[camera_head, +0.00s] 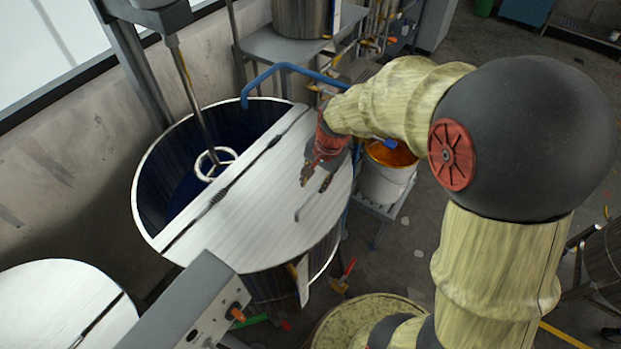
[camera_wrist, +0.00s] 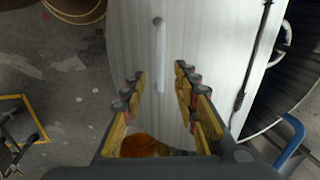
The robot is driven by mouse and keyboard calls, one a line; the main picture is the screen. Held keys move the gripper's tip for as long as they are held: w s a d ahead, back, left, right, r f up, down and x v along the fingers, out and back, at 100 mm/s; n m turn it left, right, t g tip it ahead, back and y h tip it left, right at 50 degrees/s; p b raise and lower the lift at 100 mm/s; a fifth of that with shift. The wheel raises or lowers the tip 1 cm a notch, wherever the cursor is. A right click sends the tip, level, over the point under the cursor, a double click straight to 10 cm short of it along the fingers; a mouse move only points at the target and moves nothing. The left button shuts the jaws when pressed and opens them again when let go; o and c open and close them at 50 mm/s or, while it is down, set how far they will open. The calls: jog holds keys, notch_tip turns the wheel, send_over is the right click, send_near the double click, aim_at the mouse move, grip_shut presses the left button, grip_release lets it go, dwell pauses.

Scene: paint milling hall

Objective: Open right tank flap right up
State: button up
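The right tank flap (camera_head: 265,200) is a silvery half-round lid lying flat over the right half of the large round tank (camera_head: 150,175). It also fills the middle of the wrist view (camera_wrist: 215,50). A thin bar handle (camera_head: 312,203) stands near its outer edge; it shows as a pale grey bar (camera_wrist: 159,50) in the wrist view. My gripper (camera_head: 320,181) is over the flap's right part, close to the handle. In the wrist view its fingers (camera_wrist: 157,77) are spread, with the handle's lower end between them in the picture. Whether they touch the handle cannot be told.
The tank's left half is open, with a stirrer (camera_head: 213,163) inside. A blue pipe (camera_head: 290,68) arches behind the flap. A bucket of orange paint (camera_head: 385,180) stands right of the tank. A grey control box (camera_head: 195,310) is in front. Another lid (camera_head: 60,300) is lower left.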

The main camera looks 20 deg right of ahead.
aim_at(310, 196)
jog(key=shift+m, duration=0.3)
jog(key=shift+p+x, duration=0.4)
jog(key=shift+x, duration=3.7)
jog(key=shift+w+d, duration=0.1)
jog(key=shift+w, duration=0.05)
jog(key=shift+c, duration=0.4)
grip_shut()
